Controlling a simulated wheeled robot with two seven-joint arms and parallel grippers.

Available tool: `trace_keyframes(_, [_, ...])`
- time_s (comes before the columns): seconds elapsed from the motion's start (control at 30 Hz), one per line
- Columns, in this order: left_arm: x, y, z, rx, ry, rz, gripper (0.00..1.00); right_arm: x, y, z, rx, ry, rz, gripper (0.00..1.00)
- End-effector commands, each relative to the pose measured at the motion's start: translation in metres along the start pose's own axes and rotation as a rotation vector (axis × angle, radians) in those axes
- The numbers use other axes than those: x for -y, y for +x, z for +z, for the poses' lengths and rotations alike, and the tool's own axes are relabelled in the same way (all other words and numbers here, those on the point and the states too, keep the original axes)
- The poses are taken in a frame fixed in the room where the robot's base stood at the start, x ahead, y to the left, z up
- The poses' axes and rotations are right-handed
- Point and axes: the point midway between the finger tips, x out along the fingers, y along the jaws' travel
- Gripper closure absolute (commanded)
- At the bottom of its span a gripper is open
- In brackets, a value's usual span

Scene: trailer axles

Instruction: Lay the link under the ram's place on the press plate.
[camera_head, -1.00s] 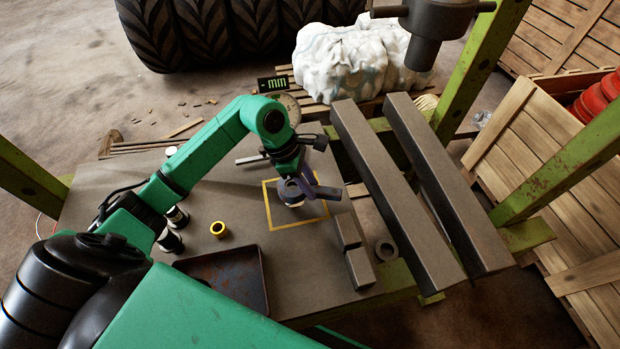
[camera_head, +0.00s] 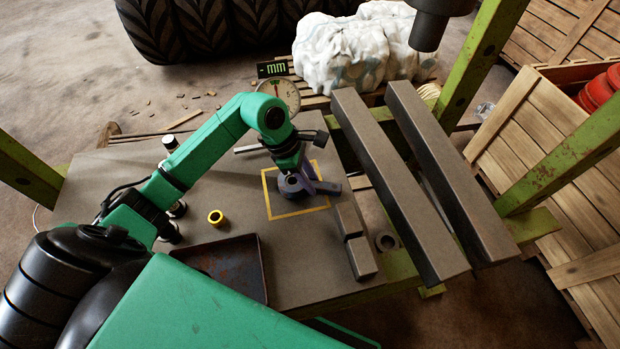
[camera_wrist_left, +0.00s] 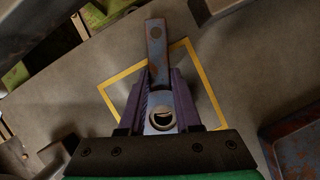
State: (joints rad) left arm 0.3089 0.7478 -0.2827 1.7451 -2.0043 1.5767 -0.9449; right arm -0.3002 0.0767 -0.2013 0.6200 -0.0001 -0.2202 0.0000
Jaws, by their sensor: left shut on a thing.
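My left gripper (camera_head: 303,181) is shut on the link, a short grey-blue, rust-marked bar (camera_head: 328,187) with a round eye at one end. In the left wrist view the link (camera_wrist_left: 156,52) sticks out beyond the purple fingers (camera_wrist_left: 158,98), with its eye between them. Gripper and link are over the yellow square outline (camera_head: 290,214) on the grey worktop (camera_head: 225,170). I cannot tell whether the link touches the surface. The dark ram (camera_head: 430,28) hangs at the top, above two long steel bars (camera_head: 395,180). My right gripper is out of view.
A rusty tray (camera_head: 228,262) and a yellow ring (camera_head: 216,217) are in front and left. A dial gauge (camera_head: 280,92) stands behind. Green frame posts (camera_head: 480,70) flank the bars.

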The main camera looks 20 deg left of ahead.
Motion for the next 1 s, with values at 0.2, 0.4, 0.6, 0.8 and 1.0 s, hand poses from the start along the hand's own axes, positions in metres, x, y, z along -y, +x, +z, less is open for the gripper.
trace_keyframes(0.2, [-0.001, 0.003, -0.001, 0.003, 0.001, 0.002, 1.00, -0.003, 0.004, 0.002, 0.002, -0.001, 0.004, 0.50])
trace_keyframes(0.4, [0.000, 0.003, -0.001, 0.002, 0.001, 0.001, 0.33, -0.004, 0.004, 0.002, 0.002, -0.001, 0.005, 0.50])
trace_keyframes(0.6, [0.001, 0.005, -0.002, -0.002, -0.001, -0.002, 0.33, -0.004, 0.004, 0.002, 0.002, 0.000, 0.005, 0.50])
trace_keyframes(0.8, [-0.001, -0.015, -0.003, -0.002, 0.000, 0.003, 0.33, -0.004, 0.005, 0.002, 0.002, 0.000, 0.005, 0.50])
trace_keyframes(1.0, [-0.002, -0.072, -0.003, -0.003, 0.002, 0.007, 0.33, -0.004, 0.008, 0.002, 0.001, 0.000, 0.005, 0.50])
